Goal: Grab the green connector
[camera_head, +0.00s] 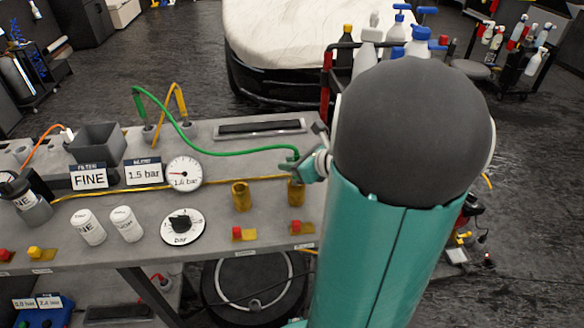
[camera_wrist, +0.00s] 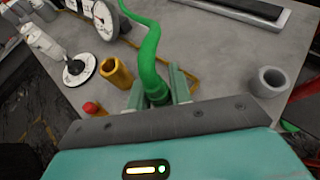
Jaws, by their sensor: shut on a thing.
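The green connector (camera_wrist: 157,96) is at the end of a green hose (camera_wrist: 148,50), between the two fingers of my gripper (camera_wrist: 158,92) in the wrist view. My gripper is shut on it. In the head view, my gripper (camera_head: 316,163) is at the right part of the grey bench, partly hidden by my arm. The green hose (camera_head: 220,152) runs from there in a curve to the back of the bench. The connector's lower end is hidden, so I cannot tell whether it sits in a socket.
The grey bench (camera_head: 215,185) holds brass sockets (camera_head: 241,196), a gauge (camera_head: 184,174), a dial (camera_head: 182,226) and a grey bin (camera_head: 96,143). A yellow hose (camera_head: 130,187) runs along it. A grey ring-shaped holder (camera_wrist: 267,82) stands to the right in the wrist view.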

